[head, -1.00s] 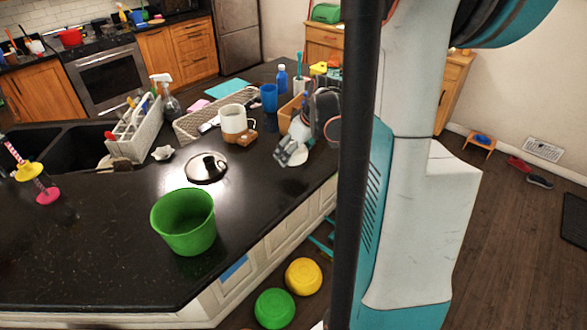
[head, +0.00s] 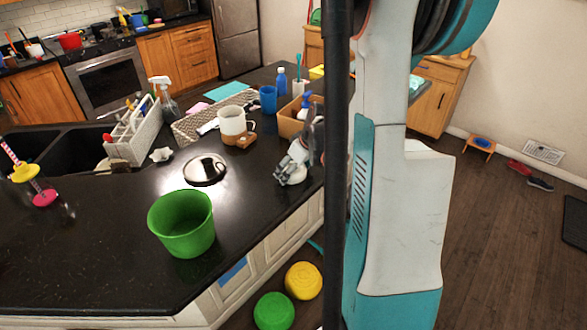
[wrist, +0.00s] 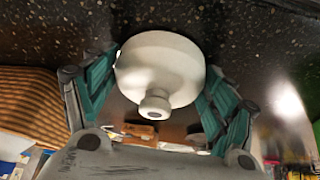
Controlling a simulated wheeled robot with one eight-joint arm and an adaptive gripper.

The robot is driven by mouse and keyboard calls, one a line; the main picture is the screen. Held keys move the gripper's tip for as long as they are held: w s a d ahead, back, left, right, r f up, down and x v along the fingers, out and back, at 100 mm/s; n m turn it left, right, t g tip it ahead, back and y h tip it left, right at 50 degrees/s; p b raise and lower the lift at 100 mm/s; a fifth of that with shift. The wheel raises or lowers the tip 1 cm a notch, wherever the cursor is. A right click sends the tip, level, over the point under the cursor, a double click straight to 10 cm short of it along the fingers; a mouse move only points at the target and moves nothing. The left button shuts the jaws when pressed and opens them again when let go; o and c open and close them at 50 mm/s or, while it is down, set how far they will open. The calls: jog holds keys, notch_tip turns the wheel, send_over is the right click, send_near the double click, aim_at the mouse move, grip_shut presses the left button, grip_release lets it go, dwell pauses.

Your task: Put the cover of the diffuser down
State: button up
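The diffuser cover (wrist: 160,68) is a white, rounded piece with a small knob that faces the wrist camera. My gripper (head: 289,172) is at the right edge of the dark counter in the head view. In the wrist view its teal fingers are on both sides of the cover and appear to press on it. The cover also shows as a white patch in the head view (head: 298,176), low over the counter or touching it; I cannot tell which. I cannot pick out the diffuser body for certain.
A green pot (head: 182,224) stands near the counter's front edge. A shiny round lid (head: 205,169) lies left of my gripper. Behind are a white-and-tan mug (head: 232,122), a brown box (head: 292,122) and a blue cup (head: 268,99). Bare counter (head: 245,185) lies between lid and gripper.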

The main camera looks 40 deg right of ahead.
jog(key=o, duration=0.3)
jog(key=shift+r, duration=0.2)
jog(key=p+v, duration=0.2)
jog(key=v, duration=1)
jog(key=shift+a, duration=0.1)
